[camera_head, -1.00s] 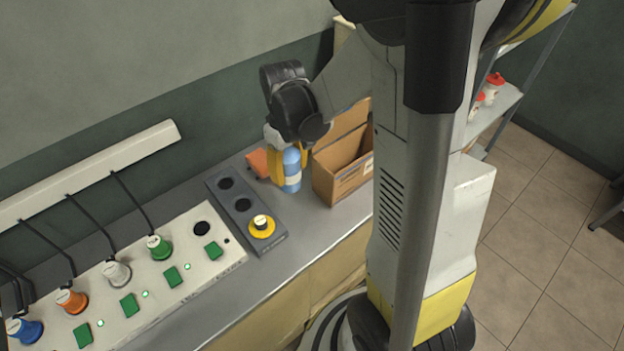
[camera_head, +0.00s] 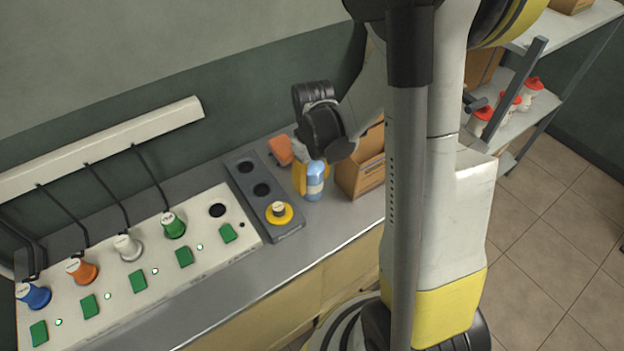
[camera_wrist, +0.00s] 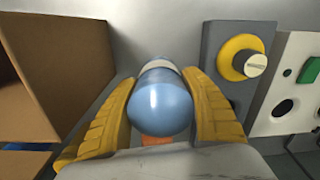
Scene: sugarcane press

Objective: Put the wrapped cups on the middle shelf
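My gripper (camera_head: 312,178) is low over the counter with its yellow fingers on both sides of a light-blue cylinder (camera_head: 315,183). The cylinder has a rounded end and a pale band. In the wrist view both fingers press against this cylinder (camera_wrist: 160,104); I cannot tell whether its base touches the counter. Red-topped white items (camera_head: 483,118) stand on the middle shelf (camera_head: 512,124) at the right; they may be wrapped cups, but they are small in the picture.
An open cardboard box (camera_head: 362,178) stands just right of my gripper. An orange item (camera_head: 281,149) lies behind it. A dark panel with a yellow button (camera_head: 279,213) and a white panel (camera_head: 215,255) with coloured knobs lie to the left. The counter's front strip is clear.

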